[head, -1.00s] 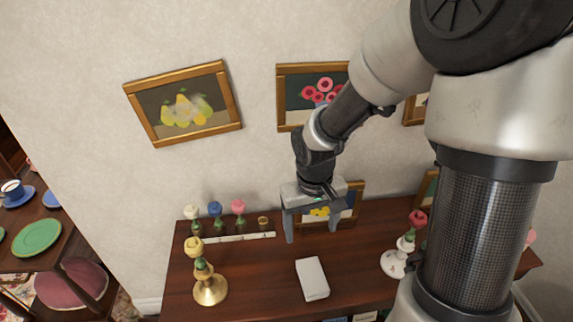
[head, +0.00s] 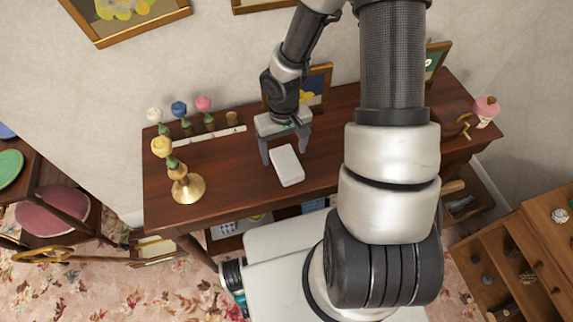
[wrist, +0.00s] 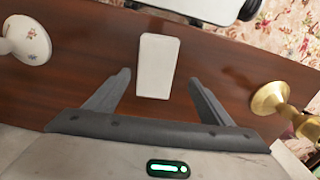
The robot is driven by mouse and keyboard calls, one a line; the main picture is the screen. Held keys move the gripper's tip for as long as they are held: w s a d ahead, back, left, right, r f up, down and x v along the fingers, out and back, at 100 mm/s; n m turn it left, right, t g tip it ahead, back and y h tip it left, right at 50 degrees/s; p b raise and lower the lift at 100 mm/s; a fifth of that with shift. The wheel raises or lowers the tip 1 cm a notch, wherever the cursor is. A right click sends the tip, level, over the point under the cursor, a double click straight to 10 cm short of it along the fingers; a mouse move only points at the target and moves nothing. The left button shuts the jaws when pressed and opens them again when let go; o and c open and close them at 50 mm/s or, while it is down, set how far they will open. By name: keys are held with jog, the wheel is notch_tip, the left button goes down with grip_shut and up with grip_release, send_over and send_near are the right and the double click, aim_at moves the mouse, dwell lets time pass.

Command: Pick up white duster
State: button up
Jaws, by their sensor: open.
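The white duster (head: 287,165) is a plain white block lying flat on the dark wooden table (head: 240,185), near its front edge. My gripper (head: 285,157) is above the table at the block's back end, fingers apart. In the wrist view the duster (wrist: 157,66) lies just beyond the two open fingertips (wrist: 158,76), roughly centred between them. Nothing is between the fingers' pads that I can see gripped. The height of the fingertips over the table is hard to tell.
A brass candlestick with a yellow flower (head: 186,186) stands left of the duster; it also shows in the wrist view (wrist: 272,98). A white patterned stand (wrist: 27,40) is on the other side. Several flowers and a white strip (head: 205,134) line the back.

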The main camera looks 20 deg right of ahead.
aim_at(286, 162)
jog(key=f, duration=0.5)
jog(key=shift+d+b, duration=0.3)
jog(key=shift+r, duration=0.1)
jog(key=c, duration=1.1)
notch_tip(286, 162, up, 10)
jog(key=shift+p, duration=1.05)
jog(key=o, duration=0.4)
jog(key=c, duration=0.3)
jog(key=shift+m, duration=0.6)
jog(key=w+r, duration=0.1)
jog(key=r, duration=0.1)
jog(key=w+r, duration=0.2)
jog(key=r, duration=0.1)
jog(key=w+r, duration=0.2)
jog(key=r, duration=0.1)
